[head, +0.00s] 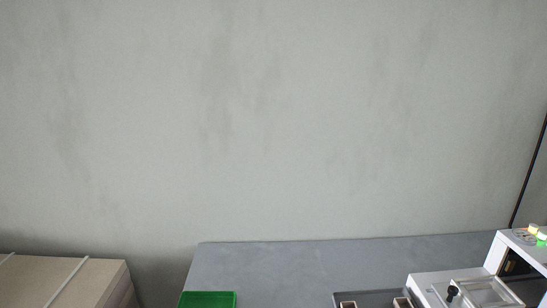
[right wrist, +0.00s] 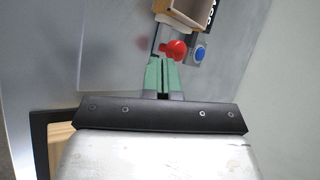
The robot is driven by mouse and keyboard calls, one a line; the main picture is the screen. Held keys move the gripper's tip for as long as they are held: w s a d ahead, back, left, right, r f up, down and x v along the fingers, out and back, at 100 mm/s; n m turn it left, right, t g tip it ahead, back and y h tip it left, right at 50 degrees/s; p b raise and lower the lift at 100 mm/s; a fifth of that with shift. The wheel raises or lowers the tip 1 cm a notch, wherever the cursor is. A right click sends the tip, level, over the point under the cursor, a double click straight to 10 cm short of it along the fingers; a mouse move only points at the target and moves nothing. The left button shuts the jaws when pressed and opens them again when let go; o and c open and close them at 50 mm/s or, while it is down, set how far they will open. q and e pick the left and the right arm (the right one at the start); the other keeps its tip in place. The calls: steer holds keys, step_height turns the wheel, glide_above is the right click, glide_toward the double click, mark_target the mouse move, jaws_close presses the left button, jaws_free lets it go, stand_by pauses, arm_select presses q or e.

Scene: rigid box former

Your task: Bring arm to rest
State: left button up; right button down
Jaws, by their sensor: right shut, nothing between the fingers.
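My right gripper (right wrist: 163,62) shows in the right wrist view, its two green fingers closed together with nothing between them. A red knob (right wrist: 175,50) appears just beyond the fingertips; I cannot tell whether they touch it. Neither gripper shows in the head view. My left gripper is not in any view.
In the head view a grey table (head: 270,268) holds a green bin (head: 207,300) and a white machine (head: 440,284) with lit lamps (head: 537,233). A strapped cardboard stack (head: 60,280) stands left. In the wrist view, a blue button (right wrist: 199,54) and open box (right wrist: 183,14) show.

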steer(key=s+a+r+n+g+h, duration=0.1)
steer(key=s+a+r+n, duration=0.1)
steer(key=s+n, duration=0.95)
steer(key=s+d+r+n+h, duration=0.25)
steer(key=s+d, duration=0.25)
steer(key=s, duration=0.3)
steer(key=s+d+r+n+h, duration=0.1)
steer(key=s+d+r+h, duration=0.2)
steer(key=s+d, duration=0.4)
step_height(320, 180, down, 26)
steer(key=s+a+f+g+b, duration=0.1)
steer(key=s+g+b, duration=0.1)
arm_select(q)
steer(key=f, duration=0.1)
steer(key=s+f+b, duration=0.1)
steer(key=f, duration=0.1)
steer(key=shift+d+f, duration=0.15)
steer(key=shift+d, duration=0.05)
arm_select(e)
steer(key=s+d+f+n+g, duration=0.1)
steer(key=s+d+f, duration=0.1)
steer(key=s+f, duration=1.4)
step_height(320, 180, down, 3)
steer(key=shift+d+r, duration=0.2)
steer(key=shift+d, duration=0.15)
steer(key=shift+s, duration=0.1)
